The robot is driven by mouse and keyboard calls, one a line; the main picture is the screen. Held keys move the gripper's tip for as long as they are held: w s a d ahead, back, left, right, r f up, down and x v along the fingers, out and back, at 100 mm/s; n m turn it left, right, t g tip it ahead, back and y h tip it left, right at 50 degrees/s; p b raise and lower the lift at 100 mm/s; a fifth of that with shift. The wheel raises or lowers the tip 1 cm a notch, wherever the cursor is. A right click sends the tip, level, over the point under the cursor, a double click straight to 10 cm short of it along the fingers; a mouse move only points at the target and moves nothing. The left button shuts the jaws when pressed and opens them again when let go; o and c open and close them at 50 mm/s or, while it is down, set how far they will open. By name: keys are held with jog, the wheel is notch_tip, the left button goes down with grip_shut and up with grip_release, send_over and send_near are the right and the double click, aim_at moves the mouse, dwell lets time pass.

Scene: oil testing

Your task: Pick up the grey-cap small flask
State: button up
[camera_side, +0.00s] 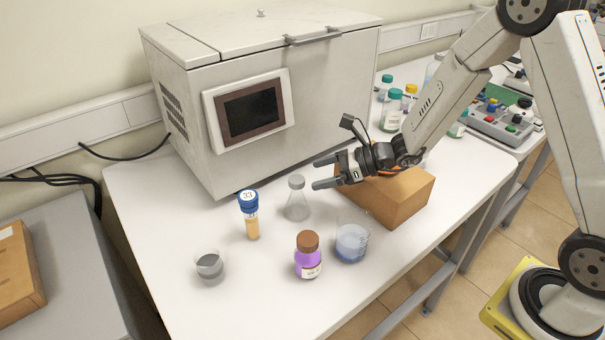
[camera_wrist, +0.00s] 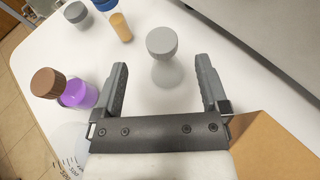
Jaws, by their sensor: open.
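The grey-cap small flask (camera_side: 297,199) is a clear conical flask standing upright on the white table, in front of the large machine. In the wrist view the flask (camera_wrist: 165,69) stands ahead of my gripper, between the lines of the two fingers, its grey cap toward the camera. My gripper (camera_side: 318,174) is open and empty, to the right of the flask in the side view and apart from it. In the wrist view the open fingers of my gripper (camera_wrist: 161,80) lie on either side of the flask's lower part. Nothing hides the flask.
A blue-cap tube (camera_side: 250,215) stands left of the flask. A brown-cap purple bottle (camera_side: 308,260), a beaker of blue liquid (camera_side: 352,243) and a small grey beaker (camera_side: 209,267) stand nearer the front. A cardboard box (camera_side: 405,197) lies under my wrist. The machine (camera_side: 300,110) stands behind.

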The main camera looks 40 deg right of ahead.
aim_at(299, 179)
jog(key=shift+x, duration=3.8)
jog(key=shift+d+f, duration=0.1)
jog(key=shift+f, duration=0.05)
grip_shut()
